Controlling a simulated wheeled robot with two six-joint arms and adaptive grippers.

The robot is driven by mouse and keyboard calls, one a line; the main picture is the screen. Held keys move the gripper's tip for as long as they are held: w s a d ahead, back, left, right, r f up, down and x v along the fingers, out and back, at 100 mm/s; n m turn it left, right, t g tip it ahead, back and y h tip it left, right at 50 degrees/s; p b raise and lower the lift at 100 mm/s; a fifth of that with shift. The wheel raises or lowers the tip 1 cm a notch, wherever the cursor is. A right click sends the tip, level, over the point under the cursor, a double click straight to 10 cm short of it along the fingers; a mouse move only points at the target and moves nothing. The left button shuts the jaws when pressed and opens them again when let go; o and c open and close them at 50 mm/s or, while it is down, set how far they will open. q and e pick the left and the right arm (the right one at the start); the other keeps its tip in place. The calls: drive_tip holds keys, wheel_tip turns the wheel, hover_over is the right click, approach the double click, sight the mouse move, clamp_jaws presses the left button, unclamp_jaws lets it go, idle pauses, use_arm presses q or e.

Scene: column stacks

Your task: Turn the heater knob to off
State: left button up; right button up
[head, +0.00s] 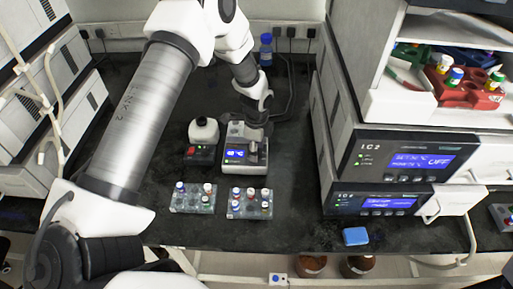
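The heater (240,166) is a small white and grey unit on the dark bench, with a lit blue display on its front. My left gripper (256,148) points down over the right part of the heater, at or just above it. The gripper covers the area right of the display, so the knob is not clearly seen. Whether the fingers touch or hold the knob is too small to tell. My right gripper is not in view.
Two vial racks (193,207) (250,212) sit in front. Stacked instruments (400,152) stand at right. A blue block (355,236) lies near the front edge.

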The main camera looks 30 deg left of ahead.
use_arm(q)
clamp_jaws()
drive_tip(key=shift+n, duration=0.4)
drive_tip(key=n+p, duration=0.1)
drive_tip(key=n, duration=0.3)
drive_tip(key=shift+r+p, duration=0.1)
drive_tip(key=shift+p, duration=0.25)
drive_tip(key=n+p, duration=0.1)
drive_tip(key=n, duration=0.4)
drive_tip(key=shift+n+p, duration=0.4)
drive_tip(key=n+p, duration=0.2)
drive_tip(key=n, duration=0.4)
drive_tip(key=n+p, duration=0.2)
drive_tip(key=n, duration=0.2)
drive_tip(key=shift+n, duration=0.4)
drive_tip(key=shift+n+p, duration=0.85)
drive_tip(key=shift+n, duration=0.45)
drive_tip(key=shift+f, duration=0.2)
